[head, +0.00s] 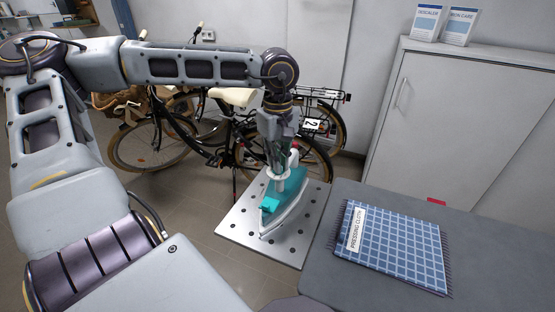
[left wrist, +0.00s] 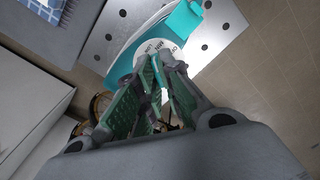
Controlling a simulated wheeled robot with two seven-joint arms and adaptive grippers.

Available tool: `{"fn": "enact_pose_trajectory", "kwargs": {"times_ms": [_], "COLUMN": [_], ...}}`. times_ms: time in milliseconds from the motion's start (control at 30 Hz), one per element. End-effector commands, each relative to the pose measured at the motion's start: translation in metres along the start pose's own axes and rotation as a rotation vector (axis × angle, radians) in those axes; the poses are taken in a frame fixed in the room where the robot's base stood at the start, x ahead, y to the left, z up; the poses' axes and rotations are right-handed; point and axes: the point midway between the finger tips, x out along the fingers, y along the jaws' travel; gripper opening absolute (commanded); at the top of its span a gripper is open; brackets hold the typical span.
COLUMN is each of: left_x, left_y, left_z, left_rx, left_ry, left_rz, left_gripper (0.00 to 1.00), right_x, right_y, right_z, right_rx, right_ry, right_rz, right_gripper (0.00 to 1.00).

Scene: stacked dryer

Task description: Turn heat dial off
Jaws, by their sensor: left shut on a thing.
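A teal and white iron (head: 292,190) rests on a perforated metal plate (head: 240,238) in the middle of the head view. My left gripper (head: 283,158) comes down from above onto the dial. In the left wrist view its green-padded fingers (left wrist: 160,82) are closed at the dial, shut on its grip, which they largely hide. My right gripper is not in view.
A grey table (head: 312,279) to the right holds a blue checked pressing cloth (head: 395,248). A white cabinet (head: 455,125) with two small boxes on top stands behind it. Bicycles (head: 215,135) stand behind the iron. Open tiled floor lies to the left of the plate.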

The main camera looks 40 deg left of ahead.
Motion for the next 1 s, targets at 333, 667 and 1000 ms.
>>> {"fn": "enact_pose_trajectory", "kwargs": {"times_ms": [333, 667, 1000], "left_x": [-0.002, -0.002, -0.002], "left_y": [0.002, 0.003, 0.004], "left_z": [0.000, 0.000, 0.001], "left_rx": [0.272, 0.534, 0.795], "left_ry": [0.002, 0.002, 0.003], "left_rz": [0.004, 0.004, 0.004], "left_gripper": [0.00, 0.00, 0.00], "right_x": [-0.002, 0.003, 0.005], "right_y": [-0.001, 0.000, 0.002], "right_z": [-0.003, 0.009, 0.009], "right_rx": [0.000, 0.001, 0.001], "right_ry": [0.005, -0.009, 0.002], "right_rz": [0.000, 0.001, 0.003], "right_gripper": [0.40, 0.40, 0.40]}}
